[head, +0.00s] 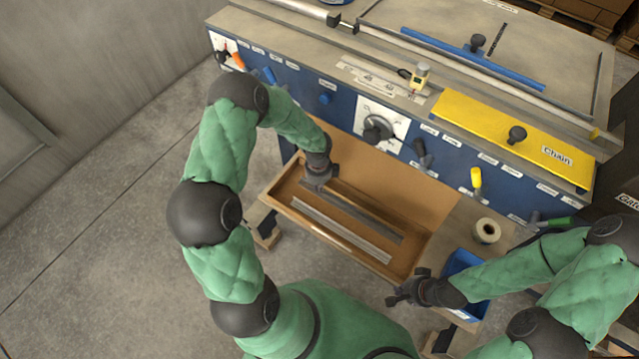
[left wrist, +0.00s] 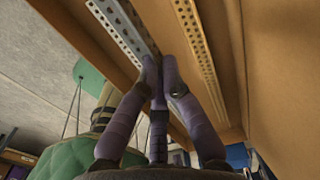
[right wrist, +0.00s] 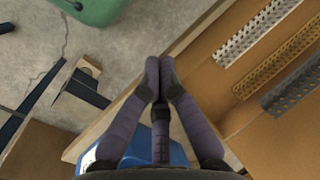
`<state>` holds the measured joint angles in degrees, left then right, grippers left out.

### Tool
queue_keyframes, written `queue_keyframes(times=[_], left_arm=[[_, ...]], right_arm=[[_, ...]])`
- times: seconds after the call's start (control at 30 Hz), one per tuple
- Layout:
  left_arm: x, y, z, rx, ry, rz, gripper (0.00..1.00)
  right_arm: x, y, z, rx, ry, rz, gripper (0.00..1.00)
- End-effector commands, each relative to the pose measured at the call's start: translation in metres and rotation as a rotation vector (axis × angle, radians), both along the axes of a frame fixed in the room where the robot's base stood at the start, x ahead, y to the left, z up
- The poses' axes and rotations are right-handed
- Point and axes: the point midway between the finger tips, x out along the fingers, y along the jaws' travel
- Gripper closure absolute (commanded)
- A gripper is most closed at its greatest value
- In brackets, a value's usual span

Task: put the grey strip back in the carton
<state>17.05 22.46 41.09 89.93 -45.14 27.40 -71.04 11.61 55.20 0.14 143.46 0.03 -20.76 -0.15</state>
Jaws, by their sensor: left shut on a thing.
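The open brown carton (head: 283,208) stands in front of the machine. A light grey strip (head: 345,231) lies along its near side; it also shows in the right wrist view (right wrist: 250,34). A tan perforated strip (right wrist: 279,62) runs beside it. A darker grey strip (head: 380,229) runs behind, from under my left gripper; it also shows in the right wrist view (right wrist: 297,86). My left gripper (head: 319,184) is at the carton's left part, its fingers close together on the darker grey strip, the grip itself partly hidden. My right gripper (head: 398,292) is empty, fingertips together, outside the carton's near right corner.
A blue bin (head: 462,262) sits right of the carton, partly behind my right arm. A tape roll (head: 487,231) stands on the side surface. The machine's blue front panel (head: 325,98) with knobs and levers rises behind the carton. Floor is clear at left.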

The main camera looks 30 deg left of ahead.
Motion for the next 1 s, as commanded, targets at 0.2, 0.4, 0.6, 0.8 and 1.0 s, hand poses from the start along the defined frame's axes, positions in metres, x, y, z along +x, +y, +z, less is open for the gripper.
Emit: queue_keyframes(times=[0.2, 0.4, 0.6, 0.8, 1.0], left_arm=[[0.000, 0.000, -0.022, 0.000, 0.000, 0.001, 1.00], [0.000, 0.000, -0.038, 0.000, 0.000, 0.002, 1.00], [0.000, 0.000, -0.054, 0.000, 0.000, 0.002, 1.00], [0.000, 0.000, -0.062, 0.000, 0.000, 0.002, 1.00], [0.000, 0.000, -0.062, 0.000, 0.000, 0.002, 1.00]], right_arm=[[0.000, 0.000, -0.019, 0.000, 0.000, 0.000, 1.00], [0.000, 0.000, -0.033, 0.000, 0.000, 0.000, 1.00], [0.000, 0.000, -0.045, 0.000, -0.001, 0.000, 1.00], [0.000, 0.000, -0.051, 0.000, -0.001, 0.000, 1.00], [0.000, 0.000, -0.051, 0.000, -0.001, 0.000, 1.00]])
